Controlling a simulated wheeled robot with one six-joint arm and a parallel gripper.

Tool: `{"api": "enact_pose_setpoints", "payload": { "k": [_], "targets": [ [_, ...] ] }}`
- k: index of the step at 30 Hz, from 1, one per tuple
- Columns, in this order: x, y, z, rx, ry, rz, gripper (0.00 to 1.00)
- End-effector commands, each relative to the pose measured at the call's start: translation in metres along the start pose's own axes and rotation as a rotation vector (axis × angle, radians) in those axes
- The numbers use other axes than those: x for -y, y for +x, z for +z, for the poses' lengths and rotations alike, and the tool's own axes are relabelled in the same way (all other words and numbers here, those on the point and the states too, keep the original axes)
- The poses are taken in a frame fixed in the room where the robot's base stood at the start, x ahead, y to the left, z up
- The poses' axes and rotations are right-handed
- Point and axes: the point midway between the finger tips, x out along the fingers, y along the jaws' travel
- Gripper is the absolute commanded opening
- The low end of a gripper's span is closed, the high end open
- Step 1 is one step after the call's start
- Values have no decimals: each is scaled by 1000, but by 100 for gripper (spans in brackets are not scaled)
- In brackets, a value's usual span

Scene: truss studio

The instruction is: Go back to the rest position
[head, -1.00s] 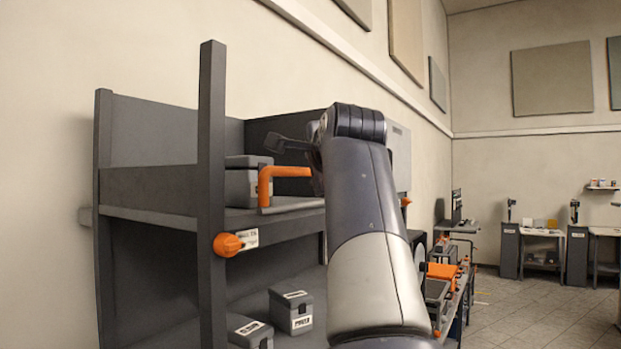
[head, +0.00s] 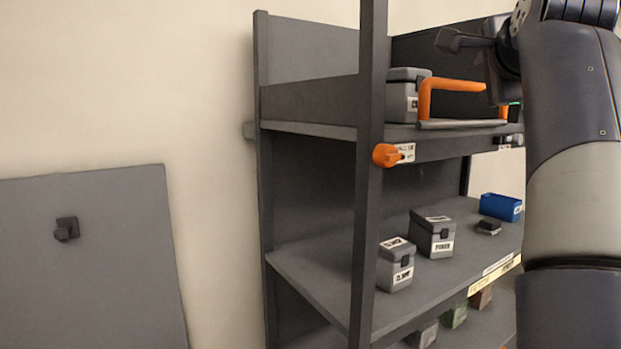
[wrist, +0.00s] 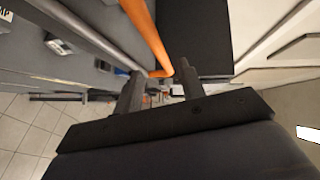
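My gripper shows in the wrist view (wrist: 157,85) with its two dark fingers apart and nothing held between them. An orange handle (wrist: 148,32) passes just beyond the fingertips there. In the head view my arm rises on the right, and one dark finger (head: 462,40) sticks out to its left, above the orange handle (head: 450,86) on the shelf's upper level. The rest of the gripper is hidden behind my arm or out of frame.
The grey shelf rack (head: 368,220) stands close in front. Grey lidded boxes (head: 432,235) and a blue bin (head: 500,207) sit on its middle level. A grey panel (head: 90,270) leans at the left wall.

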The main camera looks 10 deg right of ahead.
Motion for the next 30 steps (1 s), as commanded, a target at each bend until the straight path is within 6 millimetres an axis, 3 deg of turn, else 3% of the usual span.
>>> {"api": "enact_pose_setpoints", "payload": {
  "k": [9, 14, 30],
  "targets": [
    [2, 64, 0, 2, 0, 3, 38],
    [2, 86, 0, 1, 0, 1, 38],
    [0, 81, -2, 0, 30, -31, 38]
  ]
}}
